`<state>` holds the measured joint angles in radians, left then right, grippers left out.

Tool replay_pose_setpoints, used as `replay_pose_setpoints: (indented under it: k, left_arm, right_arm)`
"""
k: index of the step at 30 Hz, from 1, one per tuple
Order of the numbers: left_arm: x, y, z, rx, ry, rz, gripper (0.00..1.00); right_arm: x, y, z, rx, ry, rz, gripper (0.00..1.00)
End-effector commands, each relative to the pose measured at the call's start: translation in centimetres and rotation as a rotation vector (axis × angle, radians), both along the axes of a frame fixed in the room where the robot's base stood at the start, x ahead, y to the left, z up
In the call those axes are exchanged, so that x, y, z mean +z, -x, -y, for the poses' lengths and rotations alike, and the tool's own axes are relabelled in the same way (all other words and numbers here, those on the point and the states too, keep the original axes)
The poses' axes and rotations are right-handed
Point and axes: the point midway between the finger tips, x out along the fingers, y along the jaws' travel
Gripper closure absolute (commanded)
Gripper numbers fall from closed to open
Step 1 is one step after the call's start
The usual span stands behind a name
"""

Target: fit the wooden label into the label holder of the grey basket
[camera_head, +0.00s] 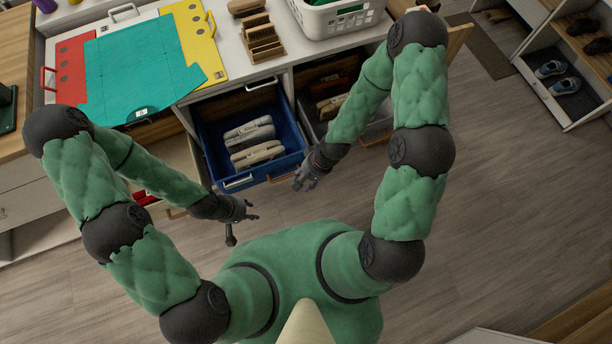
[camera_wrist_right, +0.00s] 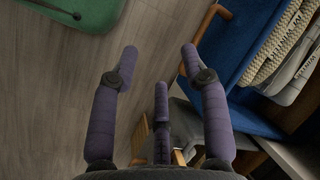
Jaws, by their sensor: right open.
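The grey basket (camera_head: 376,136) is pulled out beneath the counter, to the right of a blue basket, with several items in it. A small wooden handle shows at its front edge, partly behind my right arm. I cannot make out its label holder or a loose wooden label. My right gripper (camera_head: 303,180) is at the blue basket's front right corner. In the right wrist view its fingers (camera_wrist_right: 160,75) are spread with nothing between them. My left gripper (camera_head: 252,210) is in front of the blue basket, small and dark; its opening is unclear.
The blue basket (camera_head: 207,150) holds several light items and has a pale label on its front. On the counter lie a teal sheet (camera_head: 130,72), a wooden rack (camera_head: 263,40) and a white basket (camera_head: 335,17). The floor at right is clear; a shoe shelf (camera_head: 545,85) stands beyond.

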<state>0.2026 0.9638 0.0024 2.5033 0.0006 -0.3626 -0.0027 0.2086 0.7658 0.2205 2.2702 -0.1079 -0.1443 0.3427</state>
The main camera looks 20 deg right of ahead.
Motion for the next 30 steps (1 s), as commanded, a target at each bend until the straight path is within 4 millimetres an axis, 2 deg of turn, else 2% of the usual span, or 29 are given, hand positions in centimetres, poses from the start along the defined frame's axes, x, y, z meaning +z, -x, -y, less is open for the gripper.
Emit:
replay_pose_setpoints:
  k: [1,3,8,30]
  left_arm:
    - [0.0,0.0,0.0,0.0,0.0,0.0,0.6]
    - [0.0,0.0,0.0,0.0,0.0,0.0,0.6]
    - [0.0,0.0,0.0,0.0,0.0,0.0,0.6]
    - [0.0,0.0,0.0,0.0,0.0,0.0,0.6]
  right_arm:
    - [-0.5,1.4,-0.6,0.051,-0.001,0.011,0.54]
    - [-0.8,2.8,-1.0,0.115,0.005,0.038,0.54]
    - [-1.2,4.6,-1.3,0.205,0.019,0.075,0.54]
    - [-1.2,4.9,-1.3,0.228,0.024,0.086,0.54]
